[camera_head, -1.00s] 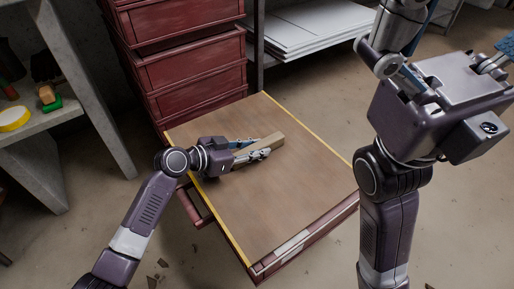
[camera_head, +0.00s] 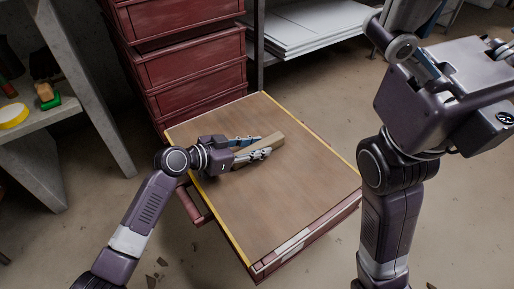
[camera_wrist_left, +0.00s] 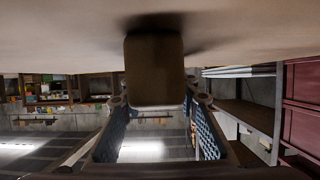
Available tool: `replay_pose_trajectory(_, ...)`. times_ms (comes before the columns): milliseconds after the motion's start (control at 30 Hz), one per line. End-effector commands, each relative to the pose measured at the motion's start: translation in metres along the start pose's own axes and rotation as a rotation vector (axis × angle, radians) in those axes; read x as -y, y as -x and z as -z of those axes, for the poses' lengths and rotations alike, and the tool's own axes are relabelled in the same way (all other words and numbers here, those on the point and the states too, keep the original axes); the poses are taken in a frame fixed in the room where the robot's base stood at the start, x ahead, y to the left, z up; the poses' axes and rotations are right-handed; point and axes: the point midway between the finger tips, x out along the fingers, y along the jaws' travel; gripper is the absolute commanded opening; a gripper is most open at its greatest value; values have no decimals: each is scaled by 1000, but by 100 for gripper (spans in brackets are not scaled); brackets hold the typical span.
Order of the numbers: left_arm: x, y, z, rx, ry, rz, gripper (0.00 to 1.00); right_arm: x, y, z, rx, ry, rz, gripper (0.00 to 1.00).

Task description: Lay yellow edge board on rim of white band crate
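The yellow edge board (camera_head: 290,190) is a broad brown panel with yellow edges. It lies flat over a dark red crate (camera_head: 320,232) with a white band (camera_head: 292,244) on its near side. My left gripper (camera_head: 255,146) is low over the board's far left part, with its fingers on either side of a wooden block (camera_head: 270,141). In the left wrist view the block (camera_wrist_left: 155,70) stands out from the board between the blue-padded fingers, with gaps beside it. The gripper looks open. My right gripper does not show clearly; only arm links are seen at the right.
Stacked red crates (camera_head: 202,65) stand just behind the board. A concrete shelf (camera_head: 45,130) with a yellow tape roll (camera_head: 13,115) is at the left. White sheets (camera_head: 305,30) lie on a rack behind. Bare floor lies in front and to the right.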

Motion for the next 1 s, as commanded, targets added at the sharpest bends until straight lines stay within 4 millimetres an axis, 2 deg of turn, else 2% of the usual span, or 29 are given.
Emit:
replay_pose_trajectory(33, 0, 0, -1, 2, 1, 0, 37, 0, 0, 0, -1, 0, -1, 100)
replay_pose_trajectory(100, 0, 0, -2, 4, 1, -1, 43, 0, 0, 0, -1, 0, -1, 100)
replay_pose_trajectory(467, -1, 5, -8, 15, 4, -2, 43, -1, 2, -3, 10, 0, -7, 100)
replay_pose_trajectory(567, 0, 17, -8, 14, 1, 0, 43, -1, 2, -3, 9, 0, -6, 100)
replay_pose_trajectory(800, 0, 68, -6, 13, 0, 0, 43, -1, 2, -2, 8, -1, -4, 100)
replay_pose_trajectory(1000, 0, 103, -5, 10, 1, -1, 43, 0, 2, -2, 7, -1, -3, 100)
